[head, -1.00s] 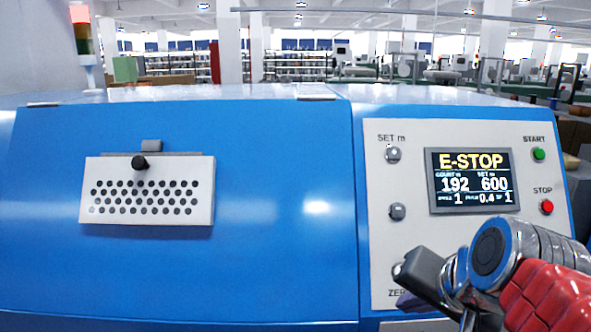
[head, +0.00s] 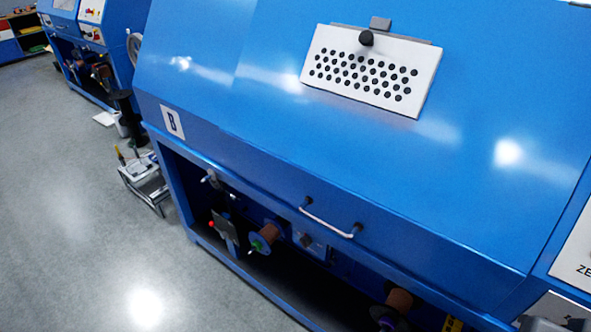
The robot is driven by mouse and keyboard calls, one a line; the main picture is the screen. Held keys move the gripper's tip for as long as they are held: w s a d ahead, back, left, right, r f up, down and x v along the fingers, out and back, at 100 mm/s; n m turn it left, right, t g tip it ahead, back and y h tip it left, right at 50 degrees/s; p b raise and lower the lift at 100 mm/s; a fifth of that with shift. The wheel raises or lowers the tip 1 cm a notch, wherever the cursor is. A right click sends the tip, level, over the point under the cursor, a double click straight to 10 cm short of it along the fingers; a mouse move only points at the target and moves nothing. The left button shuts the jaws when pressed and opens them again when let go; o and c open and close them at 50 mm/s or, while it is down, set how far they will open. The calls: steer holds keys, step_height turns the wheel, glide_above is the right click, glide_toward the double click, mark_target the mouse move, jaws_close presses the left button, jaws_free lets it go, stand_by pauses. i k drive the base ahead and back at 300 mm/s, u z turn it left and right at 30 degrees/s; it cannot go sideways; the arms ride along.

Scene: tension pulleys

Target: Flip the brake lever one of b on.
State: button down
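The blue machine marked B (head: 172,122) fills most of the head view, seen tilted from above. In its dark lower opening, a small lever-like part (head: 211,179) sits at the upper left. Below it is a grey bracket (head: 224,226) with a red tip beside it. To the right are a brown spool with a green end (head: 265,238) and another brown spool with a purple end (head: 397,303). I cannot tell which part is brake lever one or how it is set. My gripper is not clearly in view; a grey shape at the bottom right corner is cut off.
A chrome handle (head: 330,222) runs along the cover's lower edge. A white perforated plate (head: 365,72) is on the cover. A small metal trolley (head: 147,180) stands left of the machine, with another blue machine (head: 88,40) behind. The grey floor (head: 80,230) at left is clear.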

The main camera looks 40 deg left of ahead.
mark_target(223, 235)
steer(key=u, duration=2.5)
steer(key=i, duration=0.9)
steer(key=u, duration=0.8)
steer(key=i, duration=1.45)
steer(key=u, duration=0.1)
